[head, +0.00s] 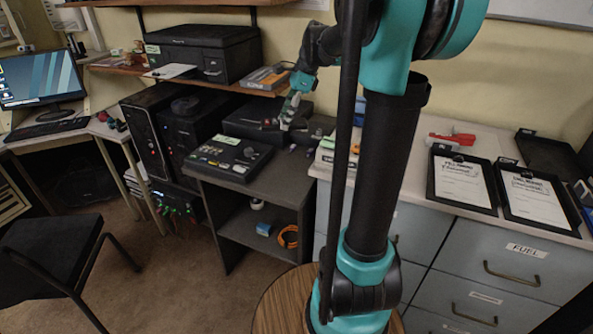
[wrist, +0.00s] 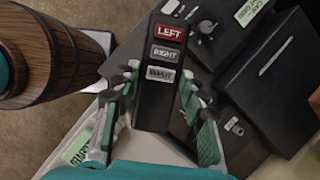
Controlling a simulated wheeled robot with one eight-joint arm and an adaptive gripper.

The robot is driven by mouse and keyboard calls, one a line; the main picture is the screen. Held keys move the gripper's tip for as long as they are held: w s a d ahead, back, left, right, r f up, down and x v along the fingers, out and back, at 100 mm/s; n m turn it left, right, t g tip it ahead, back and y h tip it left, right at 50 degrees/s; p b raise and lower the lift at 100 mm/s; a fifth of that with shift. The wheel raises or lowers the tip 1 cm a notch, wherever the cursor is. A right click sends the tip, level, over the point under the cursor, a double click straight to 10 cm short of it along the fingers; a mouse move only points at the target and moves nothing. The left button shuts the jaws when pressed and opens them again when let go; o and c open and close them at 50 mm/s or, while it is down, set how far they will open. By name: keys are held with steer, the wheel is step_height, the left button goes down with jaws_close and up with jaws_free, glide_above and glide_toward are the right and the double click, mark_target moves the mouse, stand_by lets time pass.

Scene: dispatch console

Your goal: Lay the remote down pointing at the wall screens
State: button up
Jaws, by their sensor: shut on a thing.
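The remote (wrist: 168,50) is a long black bar with a red LEFT button and grey RIGHT and INPUT buttons. In the wrist view it lies between the two fingers of my gripper (wrist: 158,98), which are shut on it. In the head view my gripper (head: 293,108) is over the back of the dark console top, near the wall. The remote is too small and covered to make out there. Whether it touches the surface below I cannot tell. No wall screens show clearly; a lit monitor (head: 40,78) stands on the left desk.
A black control panel (head: 232,153) lies on the dark stand left of my gripper. A printer (head: 203,52) sits on the shelf behind. Black boxes (wrist: 270,80) lie close right of the remote. Clipboards (head: 463,180) and a red object (head: 452,138) are on the right counter.

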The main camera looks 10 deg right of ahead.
step_height(320, 180, down, 19)
stand_by(0.5)
steer(key=shift+f, duration=0.15)
steer(key=o, duration=1.2)
steer(key=v, duration=1.2)
